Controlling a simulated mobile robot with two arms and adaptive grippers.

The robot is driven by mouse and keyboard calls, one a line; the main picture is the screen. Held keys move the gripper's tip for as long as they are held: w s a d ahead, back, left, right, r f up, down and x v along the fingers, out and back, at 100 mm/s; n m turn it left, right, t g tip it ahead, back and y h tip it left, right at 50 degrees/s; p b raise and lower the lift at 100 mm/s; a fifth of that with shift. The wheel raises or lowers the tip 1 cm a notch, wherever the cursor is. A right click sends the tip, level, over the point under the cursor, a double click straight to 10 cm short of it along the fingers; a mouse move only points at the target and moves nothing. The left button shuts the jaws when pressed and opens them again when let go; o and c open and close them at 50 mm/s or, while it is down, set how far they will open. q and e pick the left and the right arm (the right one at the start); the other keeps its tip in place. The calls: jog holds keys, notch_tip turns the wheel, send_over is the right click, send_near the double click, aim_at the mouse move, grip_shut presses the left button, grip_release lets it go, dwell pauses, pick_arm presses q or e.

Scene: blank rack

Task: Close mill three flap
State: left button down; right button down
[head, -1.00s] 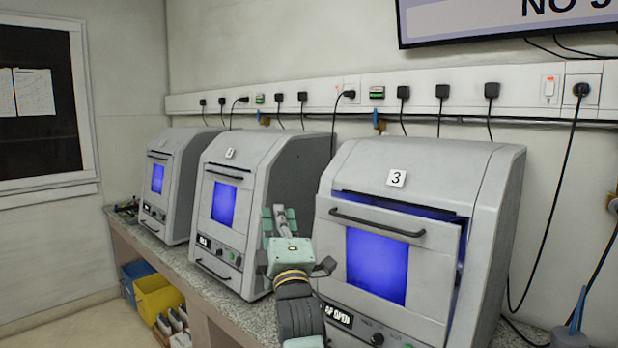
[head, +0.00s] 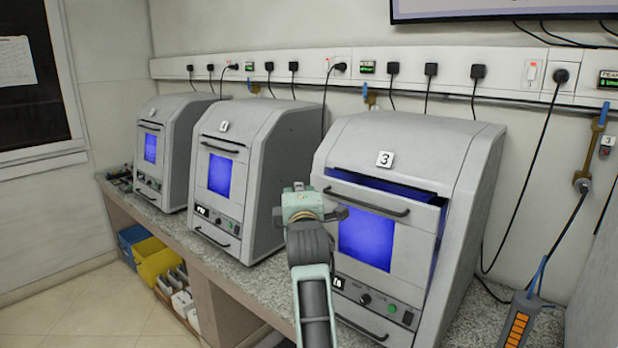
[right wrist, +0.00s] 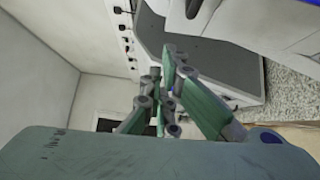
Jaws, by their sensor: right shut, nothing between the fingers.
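Mill three (head: 420,145) is the nearest grey machine, marked with a 3, at the right of the head view. Its flap (head: 415,237) has a black bar handle (head: 366,201) and a blue window. The flap leans outward at its top, leaving a blue-lit gap under the hood. My right gripper (head: 297,188) is just left of the flap's upper left corner and seems apart from it; its fingers are mostly hidden by its own body. In the right wrist view the fingers (right wrist: 172,92) are shut and empty. My left gripper is not in view.
Two similar mills stand further left, the middle one (head: 265,125) and the far one (head: 183,125). An orange-keyed handheld device (head: 517,325) stands on the granite counter at right. Cables hang from the wall trunking (head: 510,88). A yellow bin (head: 155,268) sits below the counter.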

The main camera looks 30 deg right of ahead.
aim_at(322, 176)
jog(key=w+d+p, duration=0.1)
jog(key=w+d, duration=0.1)
jog(key=w+d+p, duration=0.1)
jog(key=d, duration=0.1)
jog(key=shift+w+d+r, duration=0.1)
jog(key=shift+w+d, duration=0.2)
jog(key=shift+w, duration=0.05)
jog(key=d+p, duration=0.1)
jog(key=d+r+p, duration=0.1)
jog(key=p, duration=0.1)
jog(key=shift+w+r+g, duration=0.25)
jog(key=shift+w+g, duration=0.05)
jog(key=shift+w, duration=0.1)
jog(key=shift+w+d+f+m, duration=0.15)
jog(key=shift+w+d, duration=0.1)
jog(key=shift+d, duration=0.35)
jog(key=shift+w+d+f+m, duration=0.15)
jog(key=shift+w+d, duration=0.1)
jog(key=shift+d, duration=0.3)
jog(key=shift+w+d+f+m, duration=0.15)
jog(key=shift+w+d, duration=0.1)
jog(key=shift+d, duration=0.35)
jog(key=shift+a, duration=0.1)
jog(key=shift+s+a+r, duration=0.1)
